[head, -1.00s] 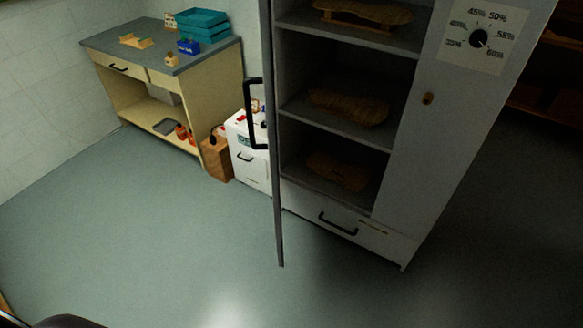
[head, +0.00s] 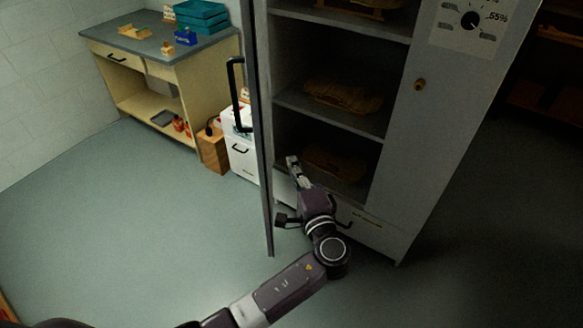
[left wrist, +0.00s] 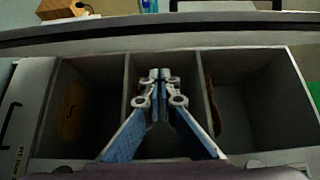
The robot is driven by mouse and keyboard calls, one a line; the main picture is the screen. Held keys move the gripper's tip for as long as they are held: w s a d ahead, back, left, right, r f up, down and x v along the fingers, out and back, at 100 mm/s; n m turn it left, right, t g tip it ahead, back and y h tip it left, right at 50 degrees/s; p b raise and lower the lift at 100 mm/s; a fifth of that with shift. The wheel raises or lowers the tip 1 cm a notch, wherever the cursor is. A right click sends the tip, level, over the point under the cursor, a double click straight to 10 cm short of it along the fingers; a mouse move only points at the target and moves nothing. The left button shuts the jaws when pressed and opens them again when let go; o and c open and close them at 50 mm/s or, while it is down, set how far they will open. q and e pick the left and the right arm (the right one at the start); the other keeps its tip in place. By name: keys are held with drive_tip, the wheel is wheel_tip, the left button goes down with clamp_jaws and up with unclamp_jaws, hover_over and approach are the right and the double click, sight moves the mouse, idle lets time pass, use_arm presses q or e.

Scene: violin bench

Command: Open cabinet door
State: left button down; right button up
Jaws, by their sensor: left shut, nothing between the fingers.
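The white cabinet (head: 405,150) stands open in the head view, its shelves exposed. Its door (head: 258,150) is swung out and seen nearly edge-on, with a black handle (head: 236,92) on its outer face, to the left. My left gripper (head: 292,161) is shut and empty, on the shelf side of the door, in front of the lower compartment. It does not hold the handle. In the left wrist view the closed fingers (left wrist: 160,76) point at the open compartments, with a long pale edge beyond. Contact with the door cannot be told. My right gripper is not in view.
Carved wooden pieces (head: 343,97) lie on the shelves. A drawer with a black handle is below, partly behind my arm. A workbench (head: 150,45) with teal trays (head: 202,14), a wooden box (head: 212,150) and a white unit (head: 240,145) stand left. Floor at left is clear.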

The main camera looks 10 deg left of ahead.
use_arm(q)
drive_tip(key=w+a+p, duration=0.3)
drive_tip(key=w+a, duration=0.1)
drive_tip(key=a, duration=0.3)
drive_tip(key=shift+w, duration=0.2)
drive_tip(key=shift+f, duration=0.1)
drive_tip(key=shift+a, duration=0.1)
